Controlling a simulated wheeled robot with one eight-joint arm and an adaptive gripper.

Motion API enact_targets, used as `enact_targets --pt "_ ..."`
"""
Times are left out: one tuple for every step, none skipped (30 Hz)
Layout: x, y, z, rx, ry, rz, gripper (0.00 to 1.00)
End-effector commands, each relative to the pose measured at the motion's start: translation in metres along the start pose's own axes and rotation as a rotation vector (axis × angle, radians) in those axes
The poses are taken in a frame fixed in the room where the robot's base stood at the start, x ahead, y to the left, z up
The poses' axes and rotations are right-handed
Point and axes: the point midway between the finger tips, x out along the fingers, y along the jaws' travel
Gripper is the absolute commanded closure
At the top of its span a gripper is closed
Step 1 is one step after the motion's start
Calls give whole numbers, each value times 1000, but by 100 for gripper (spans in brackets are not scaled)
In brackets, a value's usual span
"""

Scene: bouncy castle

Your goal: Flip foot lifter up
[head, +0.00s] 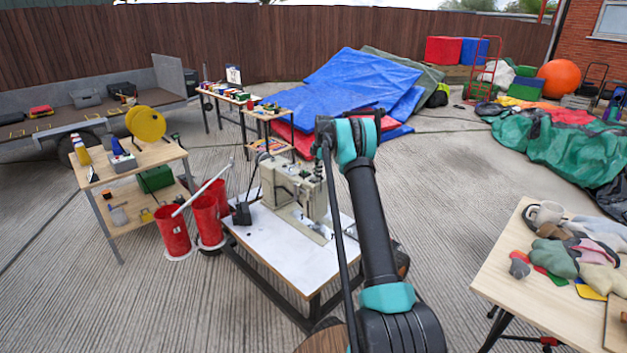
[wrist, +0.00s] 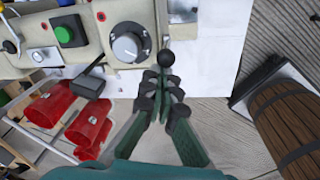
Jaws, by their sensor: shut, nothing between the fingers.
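A beige sewing machine (head: 285,185) stands on a white-topped table (head: 285,262) in the head view. The wrist view shows its beige body (wrist: 108,68) close up, with a grey dial and a green button. A black ball knob (wrist: 166,57) shows just beyond my fingertips; it may be the foot lifter's end, but I cannot tell for sure. My gripper (wrist: 163,84) is shut and empty, its tips pointing at the knob and very close to it. I cannot tell whether they touch.
A black paddle-like part (wrist: 88,84) sticks out at the machine's left in the wrist view. Red buckets (head: 173,232) stand left of the table. A wooden barrel (wrist: 290,125) is at the wrist view's right. A cluttered table (head: 530,295) stands at right.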

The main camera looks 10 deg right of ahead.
Motion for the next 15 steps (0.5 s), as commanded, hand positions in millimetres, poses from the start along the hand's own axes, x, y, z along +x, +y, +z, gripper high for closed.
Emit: enact_targets --pt "0 2 5 1 -1 0 100" --pt "-1 2 7 1 -1 0 100" --pt "-2 4 10 1 -1 0 100" --pt "-2 4 12 0 -1 0 100" --pt "-2 5 14 0 -1 0 100" --pt "-2 6 17 0 -1 0 100" --pt "-2 6 19 0 -2 0 100" --pt "-2 7 21 0 -2 0 100" --pt "-2 8 24 0 -2 0 100" --pt "-3 8 26 0 -2 0 100" --pt "-3 9 28 0 -2 0 100" --pt "-2 10 30 0 -2 1 100" --pt "-2 10 32 0 -3 1 100" --pt "-2 10 33 1 -3 1 100" --pt "-2 11 35 1 -4 1 100"
